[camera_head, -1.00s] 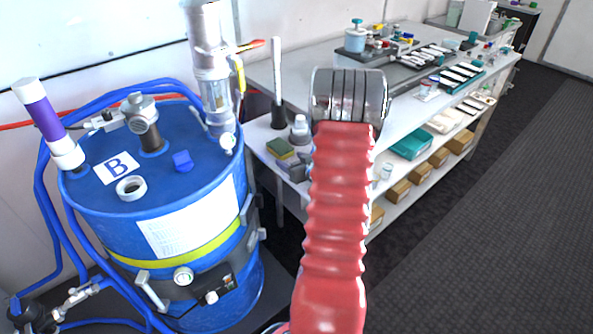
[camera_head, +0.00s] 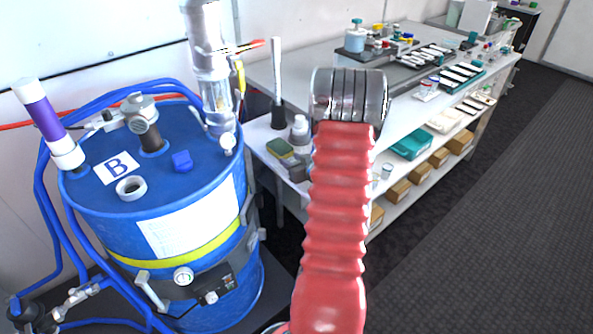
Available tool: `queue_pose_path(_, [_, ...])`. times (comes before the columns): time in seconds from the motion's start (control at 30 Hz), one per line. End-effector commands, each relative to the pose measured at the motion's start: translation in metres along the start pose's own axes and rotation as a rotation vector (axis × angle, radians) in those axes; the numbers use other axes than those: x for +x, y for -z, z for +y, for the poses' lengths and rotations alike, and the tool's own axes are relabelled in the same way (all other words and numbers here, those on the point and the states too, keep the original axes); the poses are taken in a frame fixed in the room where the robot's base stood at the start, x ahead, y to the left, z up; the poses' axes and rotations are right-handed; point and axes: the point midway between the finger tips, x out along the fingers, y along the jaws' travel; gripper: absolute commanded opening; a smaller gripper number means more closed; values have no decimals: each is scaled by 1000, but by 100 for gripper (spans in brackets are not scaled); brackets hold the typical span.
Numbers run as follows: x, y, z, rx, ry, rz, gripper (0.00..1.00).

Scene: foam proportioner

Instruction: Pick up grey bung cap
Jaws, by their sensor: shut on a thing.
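A blue drum (camera_head: 170,235) marked B stands at the left. On its lid lies or is set a pale grey ring (camera_head: 131,188) with a dark centre; I cannot tell whether it is an open bung hole or a loose ring. I cannot make out a grey bung cap for certain. My arm, with red bellows and a metal joint at its upper end, rises through the middle of the view. My gripper's fingers do not show, and neither does anything they may hold.
A white bench (camera_head: 290,75) with bottles and trays stands behind my arm. Dark floor (camera_head: 480,230) is clear at the right.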

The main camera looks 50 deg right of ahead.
Motion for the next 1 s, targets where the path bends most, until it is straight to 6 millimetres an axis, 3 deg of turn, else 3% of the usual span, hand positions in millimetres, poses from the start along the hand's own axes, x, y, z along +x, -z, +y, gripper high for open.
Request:
queue_pose_path(0.13, [0,0,0,0,0,0,13])
queue_pose_path(0.53, [-3,7,0,-1,0,2,13])
queue_pose_path(1.0, [-28,67,0,-3,-1,4,13])
